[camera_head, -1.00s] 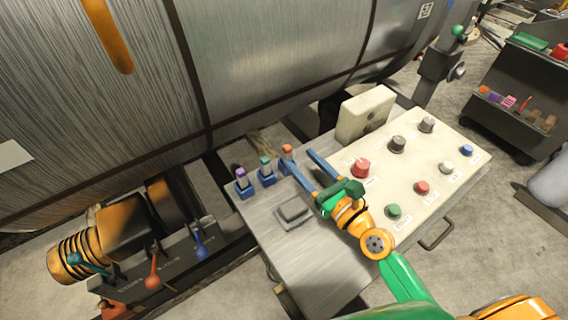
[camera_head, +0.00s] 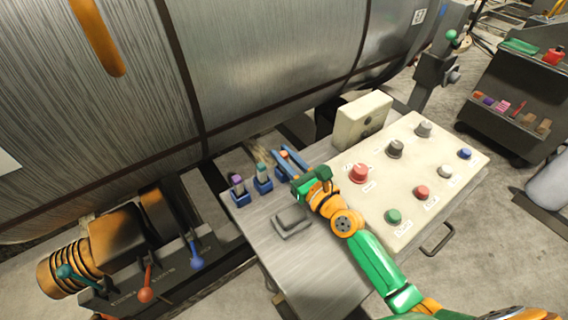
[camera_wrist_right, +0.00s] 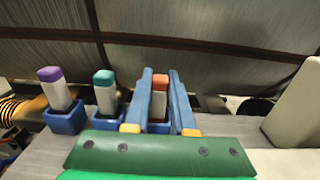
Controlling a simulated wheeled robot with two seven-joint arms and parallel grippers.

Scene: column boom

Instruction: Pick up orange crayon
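The orange crayon (camera_wrist_right: 160,82) has an orange tip and a whitish body. It stands upright in a blue holder (camera_wrist_right: 159,126), the right one of three. In the head view only its orange tip (camera_head: 284,154) shows clearly; the rest is largely hidden by my right gripper. My right gripper (camera_wrist_right: 160,78) is open, with one blue finger on each side of the crayon and only narrow gaps beside it. I see no firm contact. My left gripper is not in view.
A teal crayon (camera_wrist_right: 104,84) and a purple crayon (camera_wrist_right: 55,88) stand in blue holders to the left. A cream control panel (camera_head: 409,184) with knobs lies right of the gripper. A cream box (camera_head: 362,117) stands behind it. A large metal cylinder (camera_head: 270,70) is behind the table.

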